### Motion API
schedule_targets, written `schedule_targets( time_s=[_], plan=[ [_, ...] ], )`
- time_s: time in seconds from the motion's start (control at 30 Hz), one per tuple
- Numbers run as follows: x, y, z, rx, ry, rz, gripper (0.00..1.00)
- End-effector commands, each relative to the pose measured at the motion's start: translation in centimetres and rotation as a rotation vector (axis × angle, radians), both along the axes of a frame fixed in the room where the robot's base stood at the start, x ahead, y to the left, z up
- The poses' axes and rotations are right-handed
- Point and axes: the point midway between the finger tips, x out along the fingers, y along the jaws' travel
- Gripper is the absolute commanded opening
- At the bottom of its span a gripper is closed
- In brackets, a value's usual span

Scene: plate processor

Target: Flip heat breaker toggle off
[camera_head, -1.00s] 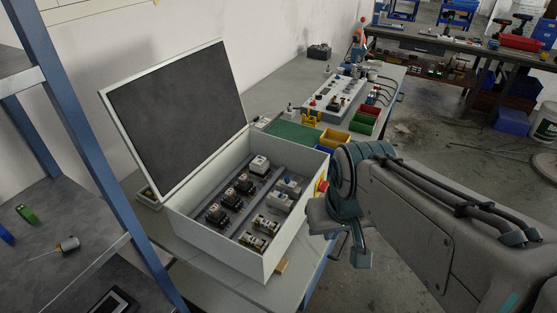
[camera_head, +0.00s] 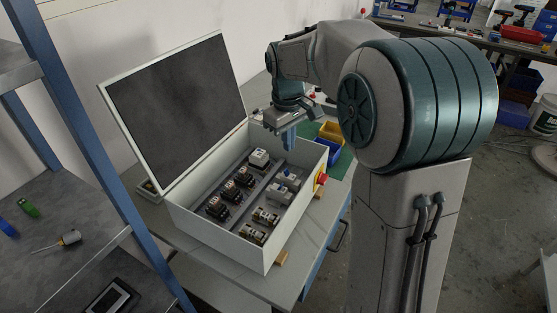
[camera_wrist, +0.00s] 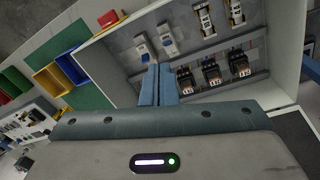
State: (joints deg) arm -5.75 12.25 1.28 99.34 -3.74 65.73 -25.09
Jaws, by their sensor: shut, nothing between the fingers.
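The open electrical box (camera_head: 217,252) stands on the workbench with its dark-faced lid raised. I cannot read which one is the heat breaker. My gripper (camera_head: 290,145) is above the box's back right part, blue fingers pointing down. In the wrist view its fingers (camera_wrist: 158,72) are together and empty, just short of the breakers in the picture.
Dark contactors (camera_head: 232,192) and brass-coloured parts (camera_head: 260,226) fill the rest of the box. A red button (camera_head: 321,178) is on its right wall. Yellow (camera_head: 331,131) and blue bins stand behind it. A blue shelf post (camera_head: 92,150) stands at the left.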

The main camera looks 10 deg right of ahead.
Motion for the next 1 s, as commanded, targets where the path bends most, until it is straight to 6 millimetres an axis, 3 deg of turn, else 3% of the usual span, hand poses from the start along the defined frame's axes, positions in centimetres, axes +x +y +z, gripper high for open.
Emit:
schedule_targets(
  time_s=[0.2, 0.5, 0.7, 1.0],
  plan=[
    [5.1, 1.8, -2.4, -0.019, 0.056, 0.129, 0.0],
    [10.3, 3.9, -6.2, -0.037, 0.121, 0.284, 0.0],
    [11.9, 4.6, -7.7, -0.041, 0.143, 0.338, 0.0],
    [12.1, 4.8, -8.1, -0.043, 0.148, 0.349, 0.0]
  ],
)
